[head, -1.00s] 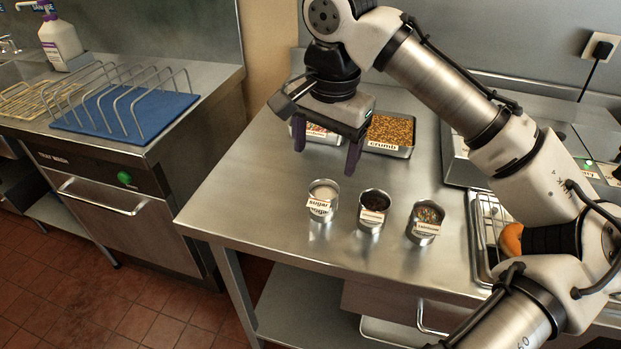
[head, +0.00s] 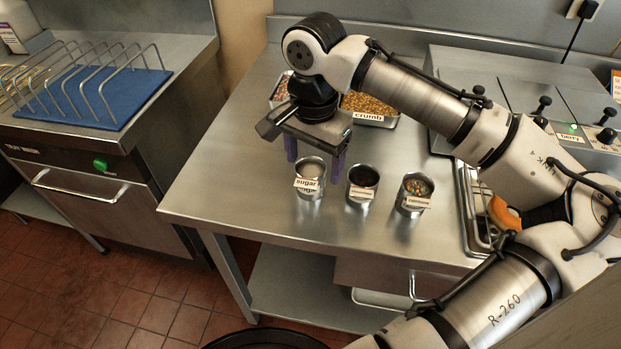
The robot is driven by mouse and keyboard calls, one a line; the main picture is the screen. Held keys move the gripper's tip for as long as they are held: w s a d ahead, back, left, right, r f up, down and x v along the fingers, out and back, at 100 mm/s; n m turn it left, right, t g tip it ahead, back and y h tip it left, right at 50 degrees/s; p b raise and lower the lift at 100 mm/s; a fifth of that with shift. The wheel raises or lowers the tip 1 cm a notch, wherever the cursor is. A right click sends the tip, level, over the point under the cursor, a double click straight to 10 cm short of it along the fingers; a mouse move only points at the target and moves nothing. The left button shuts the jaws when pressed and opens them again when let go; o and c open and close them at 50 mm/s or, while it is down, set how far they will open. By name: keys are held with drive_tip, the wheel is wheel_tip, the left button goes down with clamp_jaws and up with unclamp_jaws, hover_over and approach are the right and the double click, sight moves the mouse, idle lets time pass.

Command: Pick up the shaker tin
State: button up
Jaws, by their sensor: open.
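Three metal tins stand in a row on the steel table. The left one is a sugar tin (head: 309,184) with pale contents. The middle tin (head: 362,187) has dark contents and a label too small to read. The right tin (head: 415,197) holds multicoloured sprinkles. My gripper (head: 314,164) points down with its dark purple fingers apart, at the sugar tin's back side. I cannot tell whether the fingers touch or straddle the sugar tin.
Trays of crumb (head: 368,119) and sprinkles sit behind my gripper. A wire rack (head: 466,215) with an orange-brown item lies to the right, near a unit with black knobs (head: 541,104). The table's left part (head: 230,185) is clear. A blue mat (head: 98,112) with a wire rack lies on the left counter.

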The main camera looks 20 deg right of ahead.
sight(310, 174)
drive_tip(key=f, duration=0.4)
drive_tip(key=shift+w+a+f+p, duration=0.1)
drive_tip(key=shift+w+a+p, duration=0.05)
drive_tip(key=shift+a+p, duration=0.15)
drive_tip(key=shift+c, duration=0.4)
drive_tip(key=c, duration=1.1)
drive_tip(key=shift+o, duration=0.2)
